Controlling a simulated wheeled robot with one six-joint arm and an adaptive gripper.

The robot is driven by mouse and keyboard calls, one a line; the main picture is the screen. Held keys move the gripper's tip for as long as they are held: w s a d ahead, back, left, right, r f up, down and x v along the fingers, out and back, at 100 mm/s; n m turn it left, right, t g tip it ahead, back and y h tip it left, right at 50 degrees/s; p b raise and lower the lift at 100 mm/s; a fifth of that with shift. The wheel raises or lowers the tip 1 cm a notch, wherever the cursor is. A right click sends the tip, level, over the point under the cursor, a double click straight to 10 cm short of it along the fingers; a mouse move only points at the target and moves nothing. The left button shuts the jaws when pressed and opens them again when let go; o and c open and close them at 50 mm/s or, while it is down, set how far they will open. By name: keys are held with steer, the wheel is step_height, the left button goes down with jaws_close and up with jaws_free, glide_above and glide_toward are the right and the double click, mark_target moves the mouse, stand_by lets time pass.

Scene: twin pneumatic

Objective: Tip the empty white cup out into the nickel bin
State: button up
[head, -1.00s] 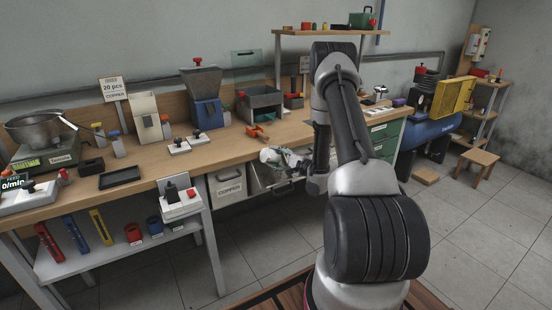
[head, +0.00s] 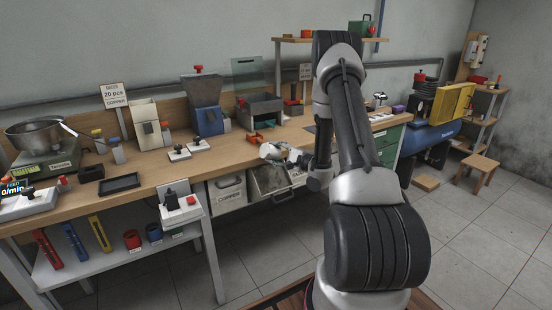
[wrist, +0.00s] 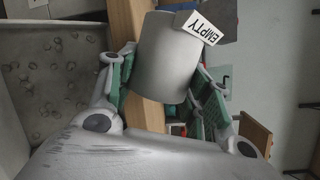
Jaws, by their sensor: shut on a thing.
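In the wrist view my gripper (wrist: 165,95) is shut on a white cup (wrist: 167,60). The green-padded fingers lie on either side of the cup, which carries a tag reading EMPTY. The cup's inside is hidden. In the head view my gripper (head: 280,152) is small and partly hidden by my arm, at the bench's front edge above an open grey bin (head: 264,184). That bin's label is too small to read surely. In the wrist view a grey bin's inside (wrist: 60,50), with several small round pieces on its floor, shows left of the cup.
A bin labelled COPPER (head: 229,191) hangs left of the grey bin. The wooden bench (head: 150,168) holds a scale with a metal bowl (head: 38,132), a blue hopper machine (head: 206,112), a grey box (head: 260,108) and a black tray (head: 119,182). Open floor lies in front.

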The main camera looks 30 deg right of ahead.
mark_target(276, 147)
steer(key=n, duration=0.2)
steer(key=r+n+g+h, duration=0.1)
steer(key=n, duration=0.1)
steer(key=shift+a, duration=0.1)
steer(key=n+h, duration=0.1)
steer(key=n, duration=0.1)
steer(key=n+g+h, duration=0.1)
steer(key=n, duration=0.1)
steer(key=shift+r+h, duration=0.3)
steer(key=n+h, duration=0.1)
steer(key=n, duration=0.1)
steer(key=n+h, duration=0.2)
steer(key=shift+r+n, duration=0.35)
steer(key=shift+n, duration=0.05)
steer(key=n+h, duration=0.1)
steer(key=n, duration=0.1)
steer(key=n+h, duration=0.1)
steer(key=shift+r+n+h, duration=0.3)
steer(key=shift+r+n, duration=0.05)
steer(key=shift+n, duration=0.05)
